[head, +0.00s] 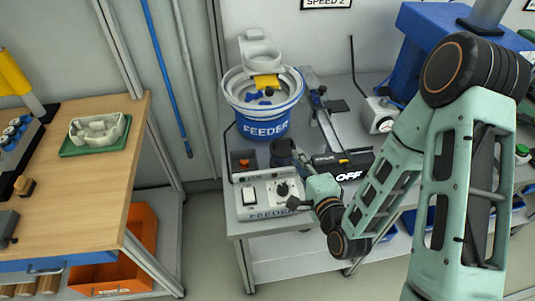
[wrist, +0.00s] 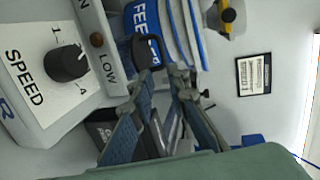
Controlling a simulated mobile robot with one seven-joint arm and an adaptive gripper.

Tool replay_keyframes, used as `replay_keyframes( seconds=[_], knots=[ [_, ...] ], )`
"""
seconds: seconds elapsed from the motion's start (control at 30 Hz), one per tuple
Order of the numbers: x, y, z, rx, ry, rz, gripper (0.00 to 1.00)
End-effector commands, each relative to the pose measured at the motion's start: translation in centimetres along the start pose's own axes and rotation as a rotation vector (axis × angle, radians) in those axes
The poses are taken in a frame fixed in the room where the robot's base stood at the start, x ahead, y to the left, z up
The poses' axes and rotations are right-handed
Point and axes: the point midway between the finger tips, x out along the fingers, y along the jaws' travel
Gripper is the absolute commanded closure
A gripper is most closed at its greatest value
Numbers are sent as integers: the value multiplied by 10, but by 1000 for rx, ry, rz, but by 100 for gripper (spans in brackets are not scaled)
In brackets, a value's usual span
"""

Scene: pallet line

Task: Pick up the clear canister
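My gripper (wrist: 162,78) shows in the wrist view with its two fingers apart and a gap between the tips. A small dark-rimmed object (wrist: 147,50) lies just beyond the left fingertip, with blue and white showing inside its rim. In the head view a dark, cup-like object (head: 283,152) stands at the end of my arm, in front of the blue feeder bowl. It may be the clear canister, but I cannot tell for sure. My fingers are small and partly hidden by the wrist there. I see nothing held between them.
The feeder bowl (head: 262,115) stands behind the control box (head: 262,197) with its speed knob. A dark linear track (head: 328,125) lies to the right. A wooden bench (head: 85,190) with a green tray (head: 68,150) is at left. The wall carries a framed sign (wrist: 253,75).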

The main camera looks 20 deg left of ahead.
Motion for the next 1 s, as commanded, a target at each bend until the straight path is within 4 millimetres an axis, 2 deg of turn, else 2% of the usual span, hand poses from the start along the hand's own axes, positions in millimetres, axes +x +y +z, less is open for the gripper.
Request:
replay_keyframes(
  seconds=[0.17,0.6,1.0],
  knots=[
    [0,-1,0,37,6,-30,85],
    [29,1,-1,32,6,-32,85],
    [46,1,-3,31,4,-32,85]
  ],
)
